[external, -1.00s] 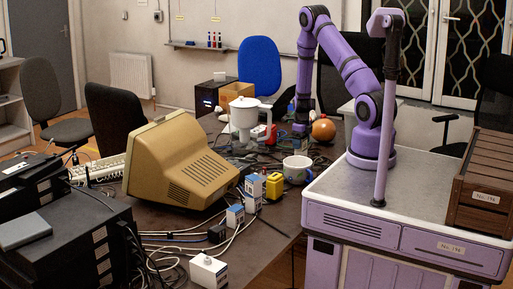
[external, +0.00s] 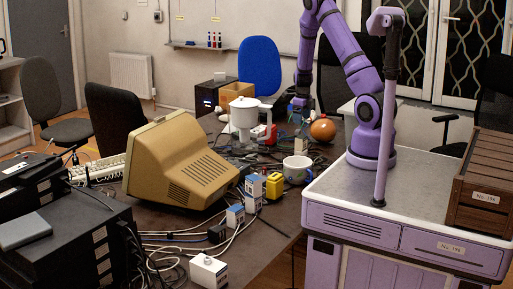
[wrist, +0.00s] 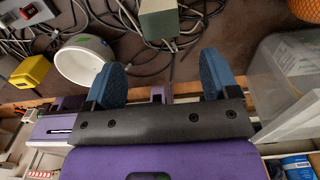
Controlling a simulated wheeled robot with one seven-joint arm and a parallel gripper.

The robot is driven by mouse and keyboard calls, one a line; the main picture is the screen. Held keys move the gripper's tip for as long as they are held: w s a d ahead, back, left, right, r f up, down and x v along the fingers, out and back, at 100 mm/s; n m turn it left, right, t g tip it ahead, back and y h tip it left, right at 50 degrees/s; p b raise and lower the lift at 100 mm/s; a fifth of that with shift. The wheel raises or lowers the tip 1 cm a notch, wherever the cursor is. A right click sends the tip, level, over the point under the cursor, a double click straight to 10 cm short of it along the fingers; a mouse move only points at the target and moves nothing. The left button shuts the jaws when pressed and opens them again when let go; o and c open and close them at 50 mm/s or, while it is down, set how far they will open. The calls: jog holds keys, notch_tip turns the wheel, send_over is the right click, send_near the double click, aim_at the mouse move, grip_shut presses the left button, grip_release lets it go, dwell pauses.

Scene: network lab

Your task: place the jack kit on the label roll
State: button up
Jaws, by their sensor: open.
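My gripper (external: 300,104) is over the far right part of the dark table in the external view. In the wrist view my gripper (wrist: 163,76) has its two blue fingers apart, with nothing between them. A grey-green box (wrist: 158,20) lies on the table beyond the fingertips, among cables. Small white-and-blue boxes (external: 235,215) stand near the table's front edge. I cannot tell which object is the jack kit, and I cannot make out a label roll for certain.
A white mug (external: 297,169) and a yellow block (external: 273,186) stand near the right edge. An orange ball (external: 323,129) and a white jug (external: 244,122) are farther back. A beige monitor (external: 178,163) fills the middle. In the wrist view, a clear tub (wrist: 285,75) is at right.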

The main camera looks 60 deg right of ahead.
jog(key=s+a+r+n+t, duration=0.1)
jog(key=s+a+r+n, duration=0.1)
jog(key=a+r+n, duration=0.85)
jog(key=s+a+r+n+t, duration=0.2)
jog(key=a+r+n, duration=0.4)
jog(key=r, duration=0.7)
jog(key=s+a+r+n+t, duration=0.1)
jog(key=s+a+r+n, duration=0.3)
jog(key=s+n, duration=0.5)
jog(key=s+a+r+n+t, duration=0.1)
jog(key=s+a+r+n, duration=0.4)
jog(key=s+r+n, duration=0.2)
jog(key=s+n, duration=0.2)
jog(key=n, duration=0.1)
jog(key=shift+a, duration=0.3)
